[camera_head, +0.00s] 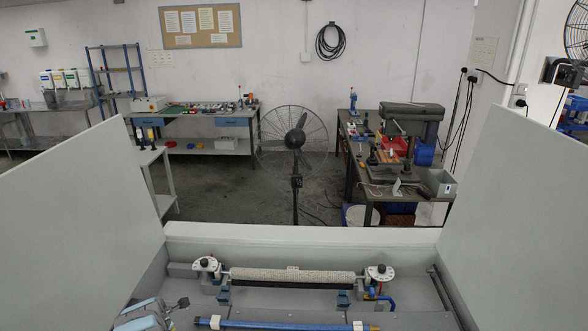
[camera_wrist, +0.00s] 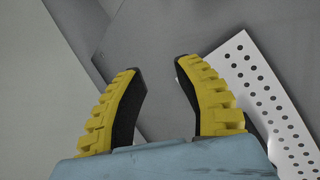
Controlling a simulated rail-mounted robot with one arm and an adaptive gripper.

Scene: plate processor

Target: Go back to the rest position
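My gripper (camera_wrist: 158,68) shows in the wrist view with two curved yellow fingers and black inner pads. The fingertips are apart, with nothing between them but a view of a plain grey surface. A white perforated plate (camera_wrist: 262,95) lies to the right of the right finger, partly hidden behind it. I cannot tell whether they touch. In the head view, a pale blue-grey part of my arm shows at the bottom left edge; the fingers are not visible there.
The plate processor's light roller (camera_head: 292,276) spans the bay between two white dials (camera_head: 206,264) and (camera_head: 380,272). A blue bar (camera_head: 285,324) lies in front. Tall grey side panels (camera_head: 80,220) and (camera_head: 520,210) flank the bay. A fan (camera_head: 294,140) and workbenches stand beyond.

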